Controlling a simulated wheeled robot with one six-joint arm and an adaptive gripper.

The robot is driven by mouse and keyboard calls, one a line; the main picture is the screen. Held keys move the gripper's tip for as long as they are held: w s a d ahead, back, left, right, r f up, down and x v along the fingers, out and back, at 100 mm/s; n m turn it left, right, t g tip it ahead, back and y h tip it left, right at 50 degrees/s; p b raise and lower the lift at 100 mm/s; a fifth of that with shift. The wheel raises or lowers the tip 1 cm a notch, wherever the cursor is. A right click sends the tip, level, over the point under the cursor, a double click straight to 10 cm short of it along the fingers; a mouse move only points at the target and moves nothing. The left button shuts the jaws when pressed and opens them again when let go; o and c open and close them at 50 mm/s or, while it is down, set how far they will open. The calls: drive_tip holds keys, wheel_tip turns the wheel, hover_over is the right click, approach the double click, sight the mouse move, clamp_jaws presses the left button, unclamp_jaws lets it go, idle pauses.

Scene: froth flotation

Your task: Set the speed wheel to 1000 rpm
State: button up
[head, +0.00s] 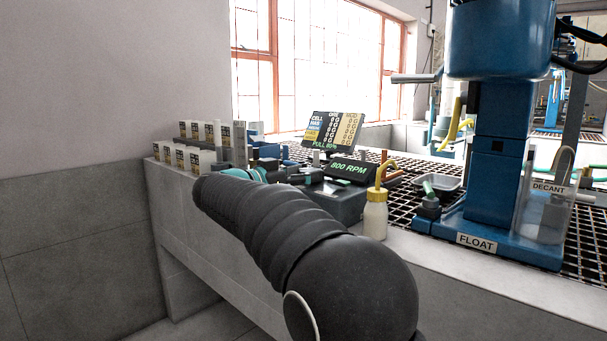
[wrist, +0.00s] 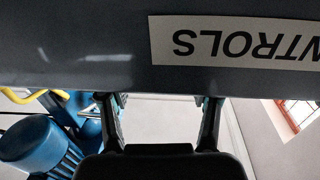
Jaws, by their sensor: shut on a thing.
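The control box (head: 345,204) stands on the bench, and its display (head: 348,169) reads 800 RPM. In the wrist view, its dark face with the upside-down CONTROLS label (wrist: 235,40) fills the top. My gripper (wrist: 162,100) reaches up to this face with its two fingers well apart, their tips hidden at its lower edge. In the head view, my arm covers much of the gripper, which shows only as teal and dark parts at the box's left end. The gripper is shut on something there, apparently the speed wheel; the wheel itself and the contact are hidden.
A white bottle with a yellow top (head: 375,215) stands close to the box's right. The blue FLOAT machine (head: 500,150) is further right. Several white containers (head: 195,160) stand at the bench's left end. A tilted results board (head: 333,132) is behind.

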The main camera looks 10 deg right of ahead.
drive_tip(key=shift+g, duration=0.3)
drive_tip(key=o, duration=1.1)
drive_tip(key=shift+o, duration=0.2)
drive_tip(key=v, duration=1.2)
drive_tip(key=shift+f, duration=0.1)
